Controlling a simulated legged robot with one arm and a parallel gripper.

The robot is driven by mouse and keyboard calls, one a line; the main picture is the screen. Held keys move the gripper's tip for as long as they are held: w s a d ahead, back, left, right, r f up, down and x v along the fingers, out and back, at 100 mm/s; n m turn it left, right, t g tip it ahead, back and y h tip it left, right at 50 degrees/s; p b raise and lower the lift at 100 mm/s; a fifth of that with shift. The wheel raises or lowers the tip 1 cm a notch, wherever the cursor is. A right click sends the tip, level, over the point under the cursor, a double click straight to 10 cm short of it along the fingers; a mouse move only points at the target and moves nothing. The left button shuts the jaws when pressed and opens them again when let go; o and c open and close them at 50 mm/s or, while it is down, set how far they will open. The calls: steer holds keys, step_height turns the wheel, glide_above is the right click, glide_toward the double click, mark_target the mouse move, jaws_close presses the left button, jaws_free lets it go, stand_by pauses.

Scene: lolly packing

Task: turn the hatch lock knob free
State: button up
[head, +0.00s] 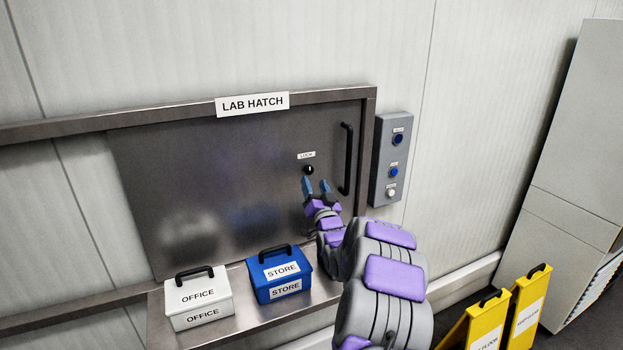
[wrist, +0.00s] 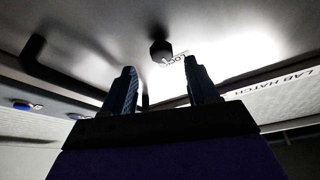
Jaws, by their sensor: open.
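The lock knob (head: 309,170) is a small black knob on the grey metal hatch door (head: 210,170), just under a small LOCK label (head: 306,155). In the wrist view the knob (wrist: 160,50) sits ahead of the fingertips, roughly between them, with clear space around it. My gripper (head: 316,186) is open, its two blue fingers apart just below the knob in the head view. In the wrist view my gripper (wrist: 160,75) holds nothing and does not appear to touch the knob. A black vertical handle (head: 346,158) is on the door right of the knob.
A grey button box (head: 391,158) is on the wall right of the hatch frame. A white OFFICE box (head: 199,299) and a blue STORE box (head: 279,274) stand on the metal shelf (head: 236,325) below. Yellow floor signs (head: 528,300) and a grey cabinet (head: 575,190) are at right.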

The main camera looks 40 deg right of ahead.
mark_target(310, 172)
steer(key=shift+b+x, duration=0.3)
steer(key=shift+x, duration=2.1)
steer(key=c, duration=1)
